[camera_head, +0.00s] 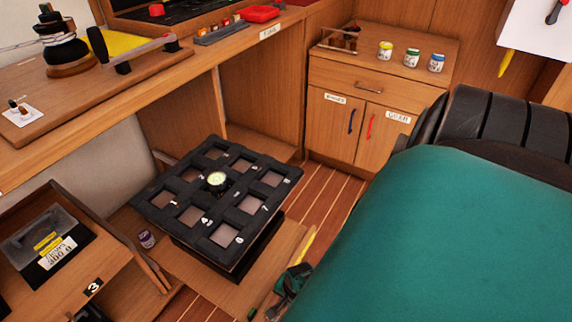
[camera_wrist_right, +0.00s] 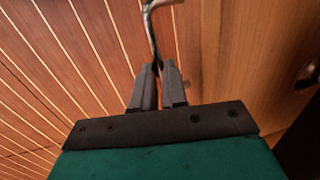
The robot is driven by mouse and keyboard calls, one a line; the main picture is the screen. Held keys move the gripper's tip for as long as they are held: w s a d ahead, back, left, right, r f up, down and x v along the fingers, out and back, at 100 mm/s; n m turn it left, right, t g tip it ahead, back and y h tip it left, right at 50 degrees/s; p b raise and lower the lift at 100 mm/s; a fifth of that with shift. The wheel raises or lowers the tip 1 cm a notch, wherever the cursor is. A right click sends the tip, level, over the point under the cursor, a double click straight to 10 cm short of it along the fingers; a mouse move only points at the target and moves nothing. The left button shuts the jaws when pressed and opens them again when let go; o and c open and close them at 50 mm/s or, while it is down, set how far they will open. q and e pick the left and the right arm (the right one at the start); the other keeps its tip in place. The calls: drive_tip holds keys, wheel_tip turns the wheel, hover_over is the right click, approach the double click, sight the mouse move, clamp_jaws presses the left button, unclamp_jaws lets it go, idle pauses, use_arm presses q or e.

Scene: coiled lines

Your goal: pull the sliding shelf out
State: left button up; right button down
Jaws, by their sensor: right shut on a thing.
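The sliding shelf (camera_head: 210,285) looks to be the low wooden board under a black grid tray (camera_head: 248,233), in the middle of the head view. My right gripper (camera_wrist_right: 159,72) is shut on a thin bent metal handle (camera_wrist_right: 151,32) in the right wrist view. A wooden panel (camera_wrist_right: 245,50) is to the right of the handle, and I cannot tell for sure that it is the shelf. In the head view my right gripper (camera_head: 271,309) seems to show at the shelf's right edge. My left gripper is not in view.
A cabinet (camera_head: 330,120) with a drawer and two doors stands at the back right. A crate-like unit (camera_head: 110,270) is at the lower left, with a small jar (camera_head: 147,239) nearby. The plank floor (camera_head: 325,205) is bare between tray and cabinet.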

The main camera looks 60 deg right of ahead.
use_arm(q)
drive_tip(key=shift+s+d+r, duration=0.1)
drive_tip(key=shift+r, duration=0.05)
use_arm(e)
drive_tip(key=shift+s+f, duration=0.15)
drive_tip(key=shift+s, duration=0.35)
drive_tip(key=c, duration=1.2)
unclamp_jaws()
drive_tip(key=shift+w, duration=0.15)
drive_tip(key=shift+o, duration=0.2)
use_arm(q)
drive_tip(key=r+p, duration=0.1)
drive_tip(key=p, duration=0.2)
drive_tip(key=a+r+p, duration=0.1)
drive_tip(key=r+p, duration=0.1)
drive_tip(key=p, duration=0.1)
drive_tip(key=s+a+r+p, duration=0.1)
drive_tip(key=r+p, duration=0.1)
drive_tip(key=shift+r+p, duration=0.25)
drive_tip(key=shift+p, duration=0.15)
use_arm(e)
wheel_tip(320, 180, up, 13)
drive_tip(key=s, duration=0.2)
drive_tip(key=shift+s, duration=0.15)
